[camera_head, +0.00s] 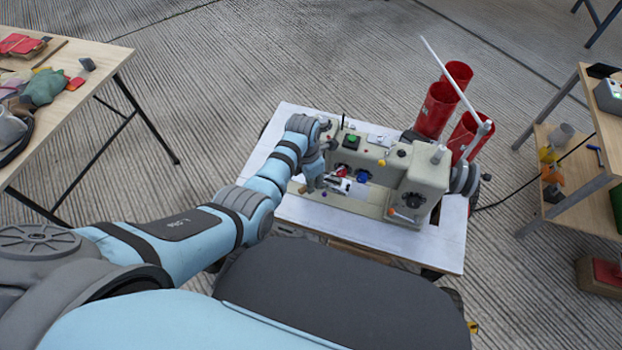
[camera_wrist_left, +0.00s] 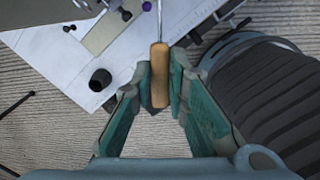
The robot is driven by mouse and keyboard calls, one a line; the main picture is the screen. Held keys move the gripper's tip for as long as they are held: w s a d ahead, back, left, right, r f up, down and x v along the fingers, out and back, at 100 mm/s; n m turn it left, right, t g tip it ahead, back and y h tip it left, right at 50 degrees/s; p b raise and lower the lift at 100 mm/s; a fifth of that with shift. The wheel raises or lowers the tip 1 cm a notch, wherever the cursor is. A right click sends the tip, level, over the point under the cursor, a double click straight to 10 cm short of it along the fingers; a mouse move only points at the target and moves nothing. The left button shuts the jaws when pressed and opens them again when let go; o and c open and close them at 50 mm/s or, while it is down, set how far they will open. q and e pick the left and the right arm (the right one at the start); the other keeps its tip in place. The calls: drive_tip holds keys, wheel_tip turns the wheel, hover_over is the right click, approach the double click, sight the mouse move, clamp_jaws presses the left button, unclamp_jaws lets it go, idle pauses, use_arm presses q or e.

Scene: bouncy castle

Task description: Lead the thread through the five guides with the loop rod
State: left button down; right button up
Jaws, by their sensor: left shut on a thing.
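My left gripper (camera_wrist_left: 159,75) is shut on the wooden handle of the loop rod (camera_wrist_left: 160,88). The rod's thin metal shaft runs up out of the top of the left wrist view, so its tip is hidden there. In the head view the left gripper (camera_head: 316,184) is at the left end of the beige sewing machine (camera_head: 425,168). Small green, red, blue and yellow parts sit on the machine; I cannot tell which are the five guides. The thread is too fine to make out. My right gripper is not in view.
The machine stands on a white-topped table (camera_head: 440,245). Several red cylinders (camera_head: 437,108) and a slanted white rod (camera_head: 447,75) are behind it. A cluttered wooden table (camera_head: 105,60) is at the left, a shelf unit (camera_head: 575,205) at the right. Open floor lies between.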

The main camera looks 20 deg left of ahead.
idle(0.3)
use_arm(q)
drive_tip(key=s+a+p, duration=0.2)
drive_tip(key=p, duration=0.1)
drive_tip(key=s+a+p, duration=0.1)
drive_tip(key=s, duration=0.1)
drive_tip(key=shift+a+f+p, duration=0.1)
drive_tip(key=shift+f+p, duration=0.2)
drive_tip(key=shift+p, duration=0.1)
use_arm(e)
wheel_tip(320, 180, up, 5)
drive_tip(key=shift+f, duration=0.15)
use_arm(q)
drive_tip(key=shift+w, duration=0.1)
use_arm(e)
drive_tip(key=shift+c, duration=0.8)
